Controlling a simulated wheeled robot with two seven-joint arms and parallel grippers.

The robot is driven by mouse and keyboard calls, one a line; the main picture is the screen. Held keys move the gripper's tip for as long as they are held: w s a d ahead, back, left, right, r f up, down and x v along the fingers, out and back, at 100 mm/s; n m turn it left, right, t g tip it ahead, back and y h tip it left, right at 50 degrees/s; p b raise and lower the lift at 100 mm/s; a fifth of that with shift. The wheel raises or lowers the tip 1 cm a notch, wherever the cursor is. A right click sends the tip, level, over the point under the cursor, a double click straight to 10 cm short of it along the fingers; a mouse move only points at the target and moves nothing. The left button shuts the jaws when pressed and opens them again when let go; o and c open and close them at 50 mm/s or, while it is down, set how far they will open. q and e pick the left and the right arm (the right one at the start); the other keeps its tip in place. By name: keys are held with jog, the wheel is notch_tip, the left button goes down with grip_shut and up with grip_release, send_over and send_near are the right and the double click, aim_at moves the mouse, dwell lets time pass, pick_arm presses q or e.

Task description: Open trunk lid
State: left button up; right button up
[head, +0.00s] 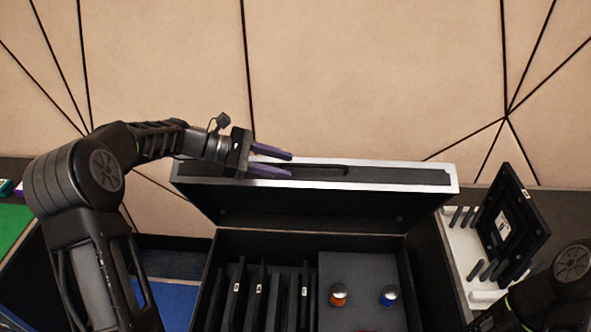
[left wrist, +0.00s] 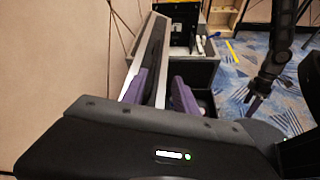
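The trunk (head: 427,270) stands open, with dividers and a grey panel inside. Its black lid (head: 310,208) with a silver rim is raised and stands up along the trunk's back side near the wall. My left gripper (head: 291,165) is at the upper edge of the lid, left of its middle. Its purple fingers are apart, one on either side of the lid. In the left wrist view the lid (left wrist: 150,55) runs between the two fingers; I cannot tell whether they touch it. My right gripper (left wrist: 255,104) shows small in the left wrist view, its fingers unclear.
Inside the trunk are several upright black panels (head: 258,290) and two small knobs, orange (head: 338,299) and blue (head: 389,299). A white rack (head: 462,246) holding a black panel (head: 512,215) stands at right. A green surface (head: 14,222) is at left. The panelled wall (head: 340,80) is close behind the lid.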

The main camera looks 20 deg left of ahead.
pick_arm(q)
jog(key=shift+s+a+r, duration=0.1)
jog(key=shift+s+a, duration=0.05)
jog(key=shift+a, duration=0.15)
jog(key=shift+a+r, duration=0.2)
jog(key=shift+a, duration=0.1)
jog(key=shift+w+p+v, duration=0.2)
jog(key=shift+p+v, duration=0.55)
jog(key=shift+v, duration=0.55)
jog(key=shift+w+p+v, duration=0.2)
jog(key=shift+p+v, duration=0.55)
jog(key=shift+v, duration=0.55)
jog(key=p+v, duration=0.1)
jog(key=p, duration=0.1)
jog(key=p+v, duration=0.2)
jog(key=p, duration=0.1)
jog(key=shift+w+a, duration=0.2)
jog(key=shift+c, duration=0.4)
